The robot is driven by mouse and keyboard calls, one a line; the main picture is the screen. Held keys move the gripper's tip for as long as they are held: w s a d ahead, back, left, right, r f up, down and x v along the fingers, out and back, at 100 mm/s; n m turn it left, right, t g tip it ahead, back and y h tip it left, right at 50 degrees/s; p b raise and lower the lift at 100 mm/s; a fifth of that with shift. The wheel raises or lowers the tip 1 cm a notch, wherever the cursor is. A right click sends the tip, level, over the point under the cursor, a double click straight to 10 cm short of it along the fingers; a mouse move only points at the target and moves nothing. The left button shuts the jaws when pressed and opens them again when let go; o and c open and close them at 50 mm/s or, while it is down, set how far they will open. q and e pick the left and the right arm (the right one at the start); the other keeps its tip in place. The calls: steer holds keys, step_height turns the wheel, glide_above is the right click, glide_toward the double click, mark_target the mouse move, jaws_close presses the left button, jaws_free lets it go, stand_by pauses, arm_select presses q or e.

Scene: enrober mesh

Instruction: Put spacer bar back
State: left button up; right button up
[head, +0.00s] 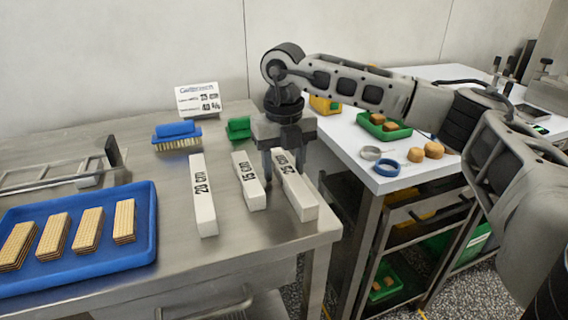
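Three white spacer bars lie side by side on the steel table: a "20 cm" bar (203,205) at left, a shorter "15 cm" bar (249,183) in the middle, and a bar (298,195) at right whose label is partly hidden. My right gripper (284,165) points down over the far end of the right bar, with one finger on each side of it. I cannot tell whether the fingers touch the bar. The bar appears to rest on the table. My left gripper is not in view.
A blue tray (139,252) with several wafers is at left. A metal frame (60,182), a blue brush (177,137), a green brush (238,128) and a sign (198,100) stand behind. A white table (340,136) holds a green tray (384,127) and rings.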

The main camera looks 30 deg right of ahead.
mark_target(283, 163)
steer(key=shift+r, duration=0.25)
arm_select(q)
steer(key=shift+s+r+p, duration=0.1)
steer(key=shift+p, duration=0.4)
arm_select(e)
step_height(283, 163, up, 12)
steer(key=shift+f, duration=0.15)
